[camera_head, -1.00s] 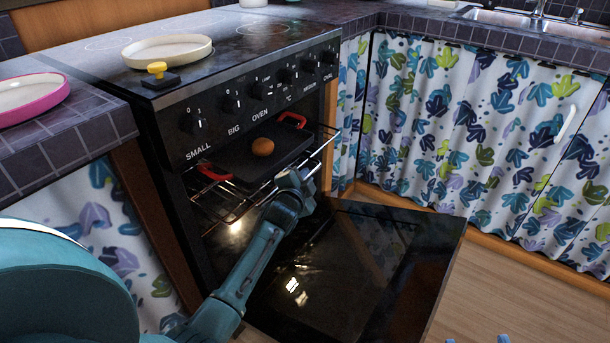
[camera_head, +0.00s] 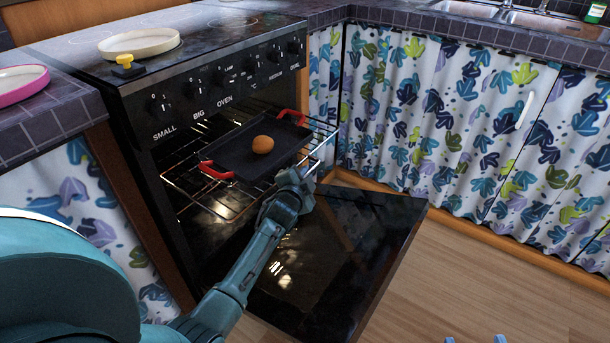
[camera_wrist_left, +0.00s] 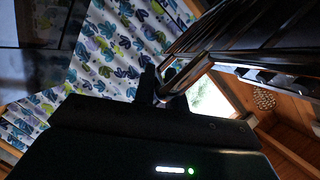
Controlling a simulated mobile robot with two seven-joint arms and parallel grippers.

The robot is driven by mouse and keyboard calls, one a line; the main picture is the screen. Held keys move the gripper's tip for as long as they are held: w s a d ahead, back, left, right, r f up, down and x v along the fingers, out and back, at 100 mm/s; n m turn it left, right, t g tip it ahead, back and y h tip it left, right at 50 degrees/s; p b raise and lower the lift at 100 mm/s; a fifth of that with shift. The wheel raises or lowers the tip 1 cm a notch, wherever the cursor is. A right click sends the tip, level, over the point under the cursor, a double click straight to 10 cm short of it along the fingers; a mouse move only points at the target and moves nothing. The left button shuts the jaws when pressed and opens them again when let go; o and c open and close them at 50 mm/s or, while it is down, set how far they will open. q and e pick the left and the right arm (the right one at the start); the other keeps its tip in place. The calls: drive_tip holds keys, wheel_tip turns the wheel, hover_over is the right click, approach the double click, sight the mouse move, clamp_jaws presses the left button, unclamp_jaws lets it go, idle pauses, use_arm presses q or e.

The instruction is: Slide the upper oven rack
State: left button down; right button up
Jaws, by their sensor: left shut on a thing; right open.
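The upper oven rack (camera_head: 220,207) is a wire grid drawn partly out of the oven, above the lowered door. My left gripper (camera_head: 298,182) is at the rack's front edge and is shut on it. In the left wrist view the dark fingers (camera_wrist_left: 165,84) meet a rack bar (camera_wrist_left: 192,72); the exact contact is dark. A black tray (camera_head: 232,167) with red handles lies on the rack and carries a brown, egg-like item (camera_head: 263,144). Only the light blue fingertips of my right gripper (camera_head: 475,339) show at the bottom edge, apart and empty.
The glossy black oven door (camera_head: 375,235) lies open below the rack. A pink-rimmed plate (camera_head: 20,84) sits on the left counter. Patterned curtains (camera_head: 430,110) hang at the right; wooden floor there is clear.

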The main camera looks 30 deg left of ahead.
use_arm(q)
drive_tip(key=shift+d, duration=0.3)
use_arm(e)
drive_tip(key=shift+d, duration=0.1)
use_arm(q)
drive_tip(key=shift+f, duration=0.1)
use_arm(e)
drive_tip(key=shift+w, duration=0.1)
use_arm(q)
drive_tip(key=c, duration=1.5)
unclamp_jaws()
drive_tip(key=shift+o, duration=0.2)
use_arm(e)
drive_tip(key=shift+r, duration=0.15)
use_arm(q)
drive_tip(key=shift+s, duration=0.1)
use_arm(e)
drive_tip(key=shift+d, duration=0.1)
